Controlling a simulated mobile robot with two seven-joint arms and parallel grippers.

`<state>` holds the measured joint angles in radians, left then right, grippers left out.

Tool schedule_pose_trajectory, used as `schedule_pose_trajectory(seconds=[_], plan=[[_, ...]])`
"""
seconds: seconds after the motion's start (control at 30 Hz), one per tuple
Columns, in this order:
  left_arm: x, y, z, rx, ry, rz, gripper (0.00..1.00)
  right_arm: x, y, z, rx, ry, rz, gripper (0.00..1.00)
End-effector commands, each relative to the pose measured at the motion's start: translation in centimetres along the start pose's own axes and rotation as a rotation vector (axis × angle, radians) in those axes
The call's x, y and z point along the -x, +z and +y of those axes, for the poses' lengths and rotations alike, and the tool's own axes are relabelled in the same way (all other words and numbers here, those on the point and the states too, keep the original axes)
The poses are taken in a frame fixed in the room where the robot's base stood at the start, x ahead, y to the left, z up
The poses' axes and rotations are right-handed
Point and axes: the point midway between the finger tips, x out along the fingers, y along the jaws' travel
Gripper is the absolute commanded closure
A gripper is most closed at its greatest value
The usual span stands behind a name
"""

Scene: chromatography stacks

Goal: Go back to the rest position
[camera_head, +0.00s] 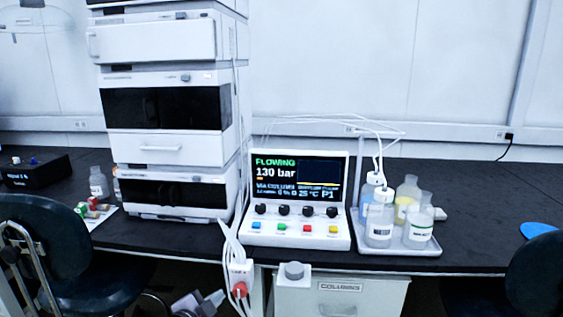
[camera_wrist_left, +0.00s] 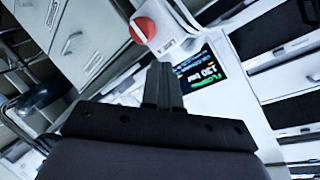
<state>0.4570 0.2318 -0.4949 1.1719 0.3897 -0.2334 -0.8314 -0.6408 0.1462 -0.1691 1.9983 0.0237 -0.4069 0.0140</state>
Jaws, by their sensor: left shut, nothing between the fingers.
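My left gripper (camera_head: 214,298) shows low in the head view, in front of the bench and below its top, left of the white box with the red knob (camera_head: 240,289). In the left wrist view its fingers (camera_wrist_left: 163,85) are shut together with nothing between them. The red knob also shows there (camera_wrist_left: 145,30), beyond the fingertips and apart from them. My right gripper is in neither view.
The white instrument stack (camera_head: 160,148) and the control panel (camera_head: 297,200), reading FLOWING and 130 bar, stand on the black bench (camera_head: 460,205). A tray (camera_head: 400,250) holds several bottles. Dark chairs (camera_head: 45,245) (camera_head: 525,275) stand at both sides. A drawer cabinet (camera_head: 340,297) is below.

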Motion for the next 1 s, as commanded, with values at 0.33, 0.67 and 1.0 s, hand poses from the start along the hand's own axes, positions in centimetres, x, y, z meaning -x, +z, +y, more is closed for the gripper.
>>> schedule_pose_trajectory(seconds=[0.33,0.67,1.0], plan=[[10.2,2.0,10.3,0.391,0.083,-0.089,1.00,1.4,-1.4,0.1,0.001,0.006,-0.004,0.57],[22.0,3.6,15.0,0.720,0.074,-0.242,1.00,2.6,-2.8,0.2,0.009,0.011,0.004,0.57],[29.6,4.4,15.8,0.891,0.029,-0.358,1.00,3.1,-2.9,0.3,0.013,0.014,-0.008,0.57]])
